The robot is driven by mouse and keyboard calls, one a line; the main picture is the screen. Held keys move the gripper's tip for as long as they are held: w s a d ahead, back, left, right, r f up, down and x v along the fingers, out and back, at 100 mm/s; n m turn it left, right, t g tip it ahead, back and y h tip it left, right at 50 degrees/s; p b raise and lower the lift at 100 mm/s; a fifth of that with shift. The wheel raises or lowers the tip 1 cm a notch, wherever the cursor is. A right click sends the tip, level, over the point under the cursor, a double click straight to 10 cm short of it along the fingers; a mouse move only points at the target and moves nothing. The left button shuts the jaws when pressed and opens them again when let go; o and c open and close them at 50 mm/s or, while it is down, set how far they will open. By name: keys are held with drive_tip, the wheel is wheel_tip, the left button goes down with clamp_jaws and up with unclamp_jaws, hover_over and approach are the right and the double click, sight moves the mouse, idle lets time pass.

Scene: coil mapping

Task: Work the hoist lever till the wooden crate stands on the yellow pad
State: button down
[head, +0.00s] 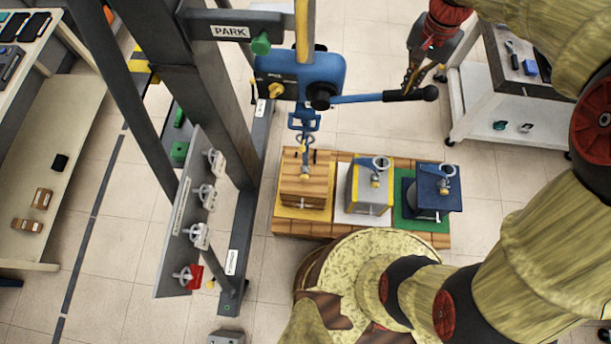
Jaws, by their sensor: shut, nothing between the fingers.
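The blue hoist (310,75) hangs from the gantry. Its lever (365,98) points right, level in the picture, and ends in a black handle (408,94). The wooden crate (304,185) is below the hoist, with the hook (304,140) and chain leading to its top. The crate overlaps the yellow pad (289,212) in the picture; I cannot tell whether it touches it. My gripper (409,88) is shut and empty, pointing down with its fingertips at the lever handle; I cannot tell whether they touch it.
A grey box (366,190) on a white pad and a dark blue box (434,192) by a green pad (430,236) stand right of the crate. A PARK sign (230,32) and a panel with several clamps (185,225) are at left. A trolley (500,115) stands at right.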

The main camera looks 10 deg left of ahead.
drive_tip(key=shift+d+f+b, duration=0.2)
drive_tip(key=shift+f+b, duration=0.25)
drive_tip(key=shift+f, duration=0.9)
drive_tip(key=shift+d+f+b, duration=0.25)
drive_tip(key=shift+f+b, duration=0.45)
drive_tip(key=shift+f, duration=0.4)
drive_tip(key=shift+d+f+b, duration=0.2)
drive_tip(key=shift+f+b, duration=0.45)
drive_tip(key=shift+f, duration=0.45)
drive_tip(key=shift+f+b, duration=1.35)
drive_tip(key=shift+f, duration=1)
